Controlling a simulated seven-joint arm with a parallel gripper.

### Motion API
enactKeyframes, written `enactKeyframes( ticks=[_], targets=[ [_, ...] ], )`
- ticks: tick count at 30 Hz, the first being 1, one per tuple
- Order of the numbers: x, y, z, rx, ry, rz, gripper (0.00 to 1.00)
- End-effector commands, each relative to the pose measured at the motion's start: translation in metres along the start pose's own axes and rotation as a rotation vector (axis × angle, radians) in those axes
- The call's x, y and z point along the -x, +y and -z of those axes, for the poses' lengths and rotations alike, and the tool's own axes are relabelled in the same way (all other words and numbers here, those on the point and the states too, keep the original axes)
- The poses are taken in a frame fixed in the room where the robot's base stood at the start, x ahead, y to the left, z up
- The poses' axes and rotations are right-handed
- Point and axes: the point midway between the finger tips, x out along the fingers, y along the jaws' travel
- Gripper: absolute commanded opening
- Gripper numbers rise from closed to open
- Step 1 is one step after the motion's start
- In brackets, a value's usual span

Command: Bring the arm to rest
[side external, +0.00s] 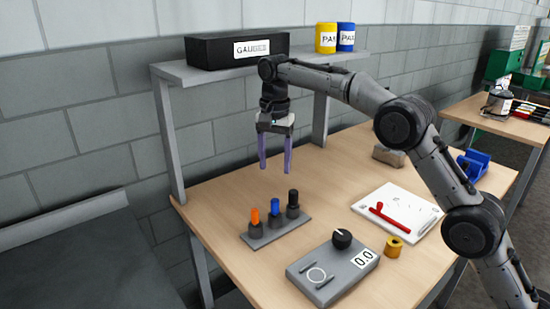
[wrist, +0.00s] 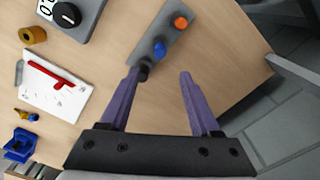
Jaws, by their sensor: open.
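My gripper (side external: 275,168) is open and empty, with two purple fingers pointing down, above the wooden workbench (side external: 215,197). It hangs in the air over the area behind a small grey rack (side external: 279,233). The rack holds three upright crimpers with orange (side external: 255,216), blue (side external: 275,206) and black (side external: 293,197) tops. In the wrist view the open fingers (wrist: 163,74) show with the rack (wrist: 170,32) beyond them. The black top is partly hidden by the left finger there. Nothing is between the fingers.
A grey gauge device with a dial (side external: 333,266), a brass cylinder (side external: 394,247) and a white sheet with a red tool (side external: 397,212) lie to the right. A blue holder (side external: 473,165) is farther back. A shelf (side external: 183,74) bears a black GAUGES box (side external: 236,49) and two PAS-labelled tins.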

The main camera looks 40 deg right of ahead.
Motion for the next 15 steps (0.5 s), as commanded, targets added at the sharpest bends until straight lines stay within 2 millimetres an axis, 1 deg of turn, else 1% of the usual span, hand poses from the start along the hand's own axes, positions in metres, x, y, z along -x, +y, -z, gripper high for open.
enactKeyframes(
  ticks=[4,15],
  targets=[
    [0.0079,0.0001,0.0,0.0,0.0,0.0,0.64],
    [0.0105,0.001,0.0007,-0.002,0.001,0.002,0.64]
  ],
)
